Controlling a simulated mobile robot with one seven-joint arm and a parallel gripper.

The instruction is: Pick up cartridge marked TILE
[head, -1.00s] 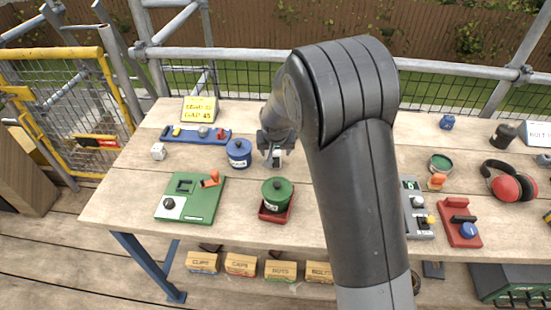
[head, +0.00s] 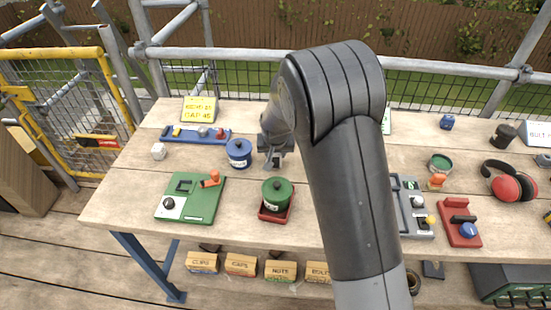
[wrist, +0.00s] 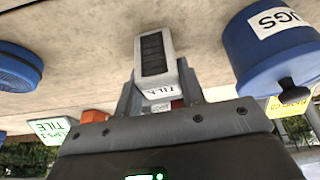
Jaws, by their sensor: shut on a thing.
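The cartridge marked TILE (wrist: 153,62) is a pale block with a dark ribbed face. Its white end label reads TILE in the wrist view. My gripper (wrist: 158,100) is shut on it, one finger on each side. In the head view my gripper (head: 275,158) is over the back middle of the bench, just right of a blue lidded pot (head: 239,153). The cartridge is mostly hidden there by my gripper. I cannot tell whether it touches the bench.
The blue pot, labelled LUGS, is close beside my gripper in the wrist view (wrist: 270,45). A green board (head: 205,200) lies front left. Red ear defenders (head: 510,180) lie at right.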

